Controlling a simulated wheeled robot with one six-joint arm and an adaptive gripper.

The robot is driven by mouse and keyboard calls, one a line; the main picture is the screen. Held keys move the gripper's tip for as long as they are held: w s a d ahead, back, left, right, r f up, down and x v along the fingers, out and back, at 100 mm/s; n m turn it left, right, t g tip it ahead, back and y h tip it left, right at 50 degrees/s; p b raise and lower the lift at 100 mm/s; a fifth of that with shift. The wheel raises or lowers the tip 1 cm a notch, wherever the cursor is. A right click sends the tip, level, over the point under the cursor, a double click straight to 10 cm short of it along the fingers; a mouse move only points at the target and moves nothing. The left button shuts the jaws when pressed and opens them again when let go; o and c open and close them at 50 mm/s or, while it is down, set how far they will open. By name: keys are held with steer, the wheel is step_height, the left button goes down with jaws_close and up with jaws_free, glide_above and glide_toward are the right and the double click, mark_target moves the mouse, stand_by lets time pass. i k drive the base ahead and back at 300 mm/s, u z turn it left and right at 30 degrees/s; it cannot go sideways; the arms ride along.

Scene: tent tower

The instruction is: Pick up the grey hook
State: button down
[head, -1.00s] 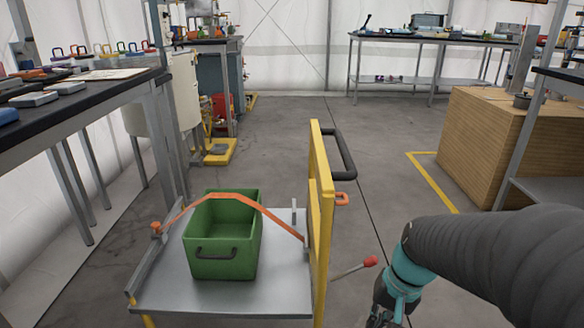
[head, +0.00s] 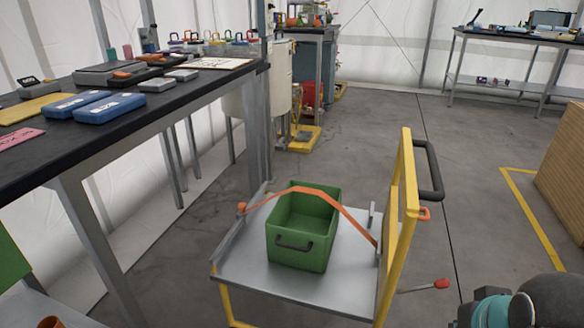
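I cannot make out a grey hook for certain in the head view. A small grey upright piece (head: 372,213) stands at the cart's right edge, but I cannot tell whether it is a hook. Small items stand at the far end of the long black-topped table (head: 140,112), too small to tell apart fully. My arm shows only at the bottom right corner, with a teal joint. My gripper's fingers are outside the picture, so what they hold is hidden.
A grey cart (head: 235,268) with a yellow frame (head: 399,215) carries a green bin (head: 303,235) under an orange strap (head: 325,193). A red-tipped lever (head: 441,284) sticks out to its right. Blue boxes (head: 110,108) lie on the table.

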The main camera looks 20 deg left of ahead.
mark_target(242, 207)
steer(key=u, duration=1.25)
steer(key=k, duration=0.55)
steer(key=u, duration=0.95)
steer(key=i, duration=1.05)
steer(key=z, duration=0.35)
steer(key=i, duration=0.75)
steer(key=z, duration=0.8)
